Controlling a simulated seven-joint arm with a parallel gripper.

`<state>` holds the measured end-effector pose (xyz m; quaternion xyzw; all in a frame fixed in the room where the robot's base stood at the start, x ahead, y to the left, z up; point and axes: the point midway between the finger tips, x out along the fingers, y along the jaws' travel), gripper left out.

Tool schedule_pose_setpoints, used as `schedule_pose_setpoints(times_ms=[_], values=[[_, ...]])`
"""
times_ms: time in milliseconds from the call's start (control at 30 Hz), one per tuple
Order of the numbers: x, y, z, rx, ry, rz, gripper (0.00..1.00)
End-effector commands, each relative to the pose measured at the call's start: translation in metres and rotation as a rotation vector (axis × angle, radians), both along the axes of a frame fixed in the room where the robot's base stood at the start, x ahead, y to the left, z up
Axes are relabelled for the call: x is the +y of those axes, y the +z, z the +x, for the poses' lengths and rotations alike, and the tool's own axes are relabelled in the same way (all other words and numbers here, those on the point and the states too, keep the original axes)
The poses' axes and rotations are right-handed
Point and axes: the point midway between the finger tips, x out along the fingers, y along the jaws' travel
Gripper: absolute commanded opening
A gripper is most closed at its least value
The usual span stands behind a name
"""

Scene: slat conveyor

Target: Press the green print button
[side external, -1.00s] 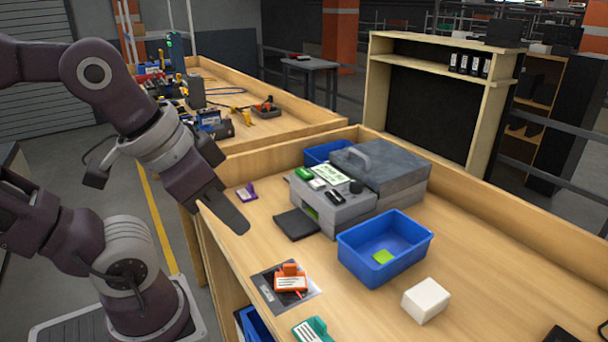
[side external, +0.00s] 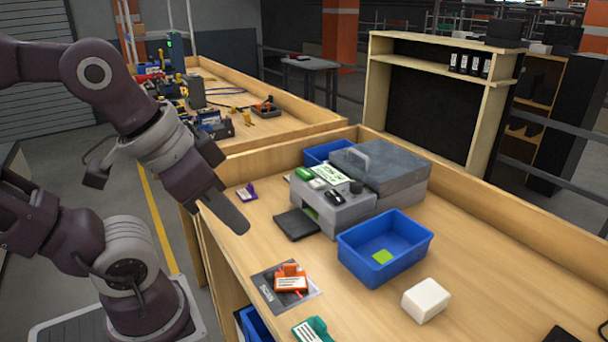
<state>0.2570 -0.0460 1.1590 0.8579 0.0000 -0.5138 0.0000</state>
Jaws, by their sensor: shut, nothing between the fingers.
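The green print button (side external: 303,174) sits on the top left of a grey printer (side external: 345,208), beside a white button (side external: 317,184) and a white label with green print (side external: 331,173). A black knob and a dark switch are also on its top. My gripper (side external: 240,222) is shut and empty. It hangs at the left edge of the wooden bench, left of the printer and apart from the button. Its fingers point down and to the right.
A blue bin (side external: 384,250) with a green square inside stands in front of the printer, with a white block (side external: 425,300) to its right. A dark pad (side external: 296,224), a purple item (side external: 247,192) and an orange-clipped card (side external: 290,282) lie near the left edge. A raised wooden rim borders the bench.

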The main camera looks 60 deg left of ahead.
Motion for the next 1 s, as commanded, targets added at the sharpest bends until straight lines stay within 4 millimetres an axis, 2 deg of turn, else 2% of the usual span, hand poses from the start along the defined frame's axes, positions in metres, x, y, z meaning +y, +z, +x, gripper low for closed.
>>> schedule_pose_setpoints(times_ms=[667,767,867,1000], values=[[0.000,0.002,0.004,0.010,0.026,-0.021,0.00],[-0.003,0.009,0.026,0.063,0.171,-0.144,0.00],[0.003,0.021,0.068,0.131,0.416,-0.351,0.00],[0.033,0.032,0.130,0.182,0.746,-0.627,0.00]])
